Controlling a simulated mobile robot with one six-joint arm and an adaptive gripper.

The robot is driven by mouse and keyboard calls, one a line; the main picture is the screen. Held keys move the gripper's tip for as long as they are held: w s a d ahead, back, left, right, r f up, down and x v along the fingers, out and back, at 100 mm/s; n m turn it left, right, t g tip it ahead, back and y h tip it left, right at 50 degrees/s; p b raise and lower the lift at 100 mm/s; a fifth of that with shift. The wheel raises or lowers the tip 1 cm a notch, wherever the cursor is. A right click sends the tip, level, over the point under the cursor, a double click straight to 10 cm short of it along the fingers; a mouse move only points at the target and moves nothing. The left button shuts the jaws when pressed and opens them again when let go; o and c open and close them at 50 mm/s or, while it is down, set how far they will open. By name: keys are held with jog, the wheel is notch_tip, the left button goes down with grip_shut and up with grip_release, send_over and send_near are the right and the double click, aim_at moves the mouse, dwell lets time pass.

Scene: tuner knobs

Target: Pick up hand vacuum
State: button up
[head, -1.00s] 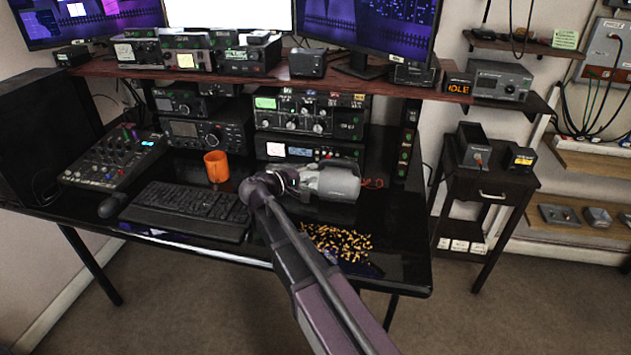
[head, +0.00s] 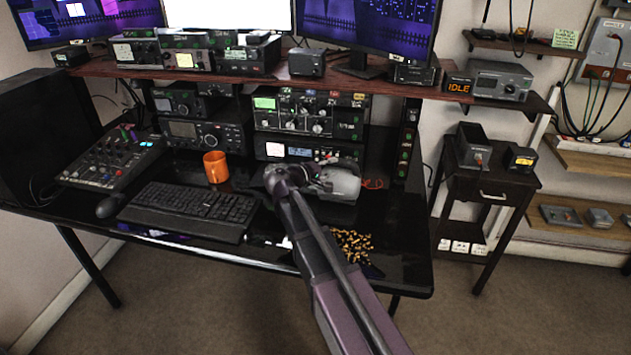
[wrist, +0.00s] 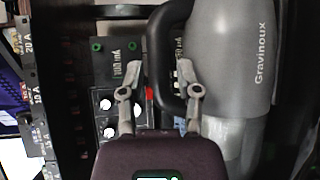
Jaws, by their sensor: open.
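The hand vacuum (head: 344,183) lies on the black desk, a grey body partly hidden behind my gripper in the head view. In the wrist view the vacuum's grey body (wrist: 235,65), marked "Gravinoux", fills the right side, with a clear part below it. Its black loop handle (wrist: 155,40) faces left. My gripper (wrist: 160,78) is open, with one finger left of the handle's bar and the other over the loop's opening. The bar shows between the fingers; I cannot tell how deep they reach. I see no grip on it.
An orange mug (head: 215,167) and a black keyboard (head: 190,207) are to the left on the desk. A patch of small yellow-and-black pieces (head: 353,244) lies near the front edge, partly behind my arm. Radios (head: 311,112) stand close behind the vacuum, under a wooden shelf.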

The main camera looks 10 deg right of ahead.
aim_at(339, 164)
jog(key=shift+b+x, duration=0.35)
jog(key=shift+x, duration=2.3)
jog(key=shift+w+r, duration=0.1)
jog(key=shift+w, duration=0.05)
jog(key=shift+a, duration=0.1)
grip_shut()
